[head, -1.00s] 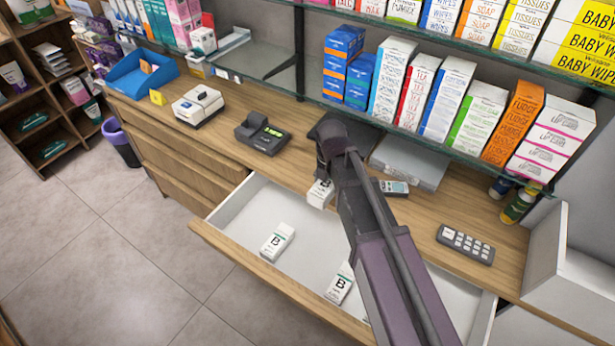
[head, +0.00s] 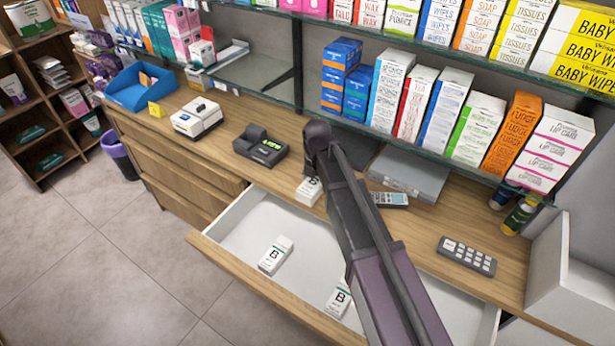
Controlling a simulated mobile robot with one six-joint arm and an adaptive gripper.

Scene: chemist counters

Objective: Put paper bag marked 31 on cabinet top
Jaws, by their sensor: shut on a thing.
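In the head view, a white package (head: 309,191) with a dark "B"-like mark hangs at the tip of my arm. My gripper (head: 311,174) is shut on it, with the fingers mostly hidden behind my arm. The package appears over the rear edge of the open drawer; its height above it is hard to judge. Two similar white packages, one to the left (head: 275,254) and one nearer (head: 338,297), lie in the drawer (head: 226,234). No marking reads clearly as 31. The wooden cabinet top (head: 222,140) runs behind the drawer.
On the cabinet top stand a white device (head: 197,118), a dark card terminal (head: 261,147), a grey flat box (head: 408,172), a small handheld device (head: 389,199) and a keypad (head: 467,255). A glass shelf (head: 470,170) with boxes overhangs the back. Bare wood shows between the devices.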

